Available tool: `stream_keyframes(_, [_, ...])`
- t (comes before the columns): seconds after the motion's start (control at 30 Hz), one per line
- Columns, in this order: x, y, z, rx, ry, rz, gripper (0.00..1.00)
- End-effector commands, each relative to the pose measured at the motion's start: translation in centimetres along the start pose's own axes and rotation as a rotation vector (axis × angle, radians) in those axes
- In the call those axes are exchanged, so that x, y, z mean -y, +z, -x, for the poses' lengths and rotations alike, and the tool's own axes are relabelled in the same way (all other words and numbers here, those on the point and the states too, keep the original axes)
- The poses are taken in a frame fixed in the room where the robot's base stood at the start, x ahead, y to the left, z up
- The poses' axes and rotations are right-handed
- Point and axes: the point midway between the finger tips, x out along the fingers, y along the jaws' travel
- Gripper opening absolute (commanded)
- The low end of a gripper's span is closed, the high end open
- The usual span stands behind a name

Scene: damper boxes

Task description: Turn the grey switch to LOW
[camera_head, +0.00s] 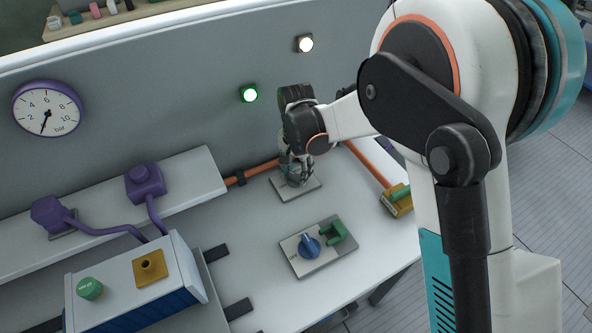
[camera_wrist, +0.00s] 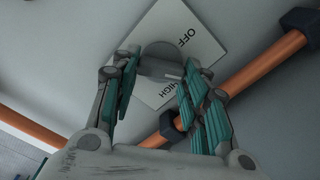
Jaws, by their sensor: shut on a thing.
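The grey switch (camera_wrist: 160,54) is a round knob on a white plate (camera_wrist: 193,38) in the wrist view. The plate reads OFF and HIGH; no LOW label can be seen. My gripper (camera_wrist: 162,68) is shut on the switch, with one teal-padded finger at each side. In the head view my gripper (camera_head: 294,173) reaches down over the plate (camera_head: 304,189) at the back of the bench, and mostly hides the switch. I cannot tell for sure which label the switch points at.
An orange pipe (camera_wrist: 262,66) runs close beside the plate. In front stands another plate with a blue knob (camera_head: 309,246) and a green handle (camera_head: 333,234).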

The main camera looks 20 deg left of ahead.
Motion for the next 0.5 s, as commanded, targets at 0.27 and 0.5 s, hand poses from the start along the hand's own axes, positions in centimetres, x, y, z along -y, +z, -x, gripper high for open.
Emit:
stream_keyframes(0.27, [-0.02,0.02,-0.06,0.0,0.0,0.001,0.48])
stream_keyframes(0.5, [-0.01,0.01,-0.03,0.0,0.0,0.001,0.62])
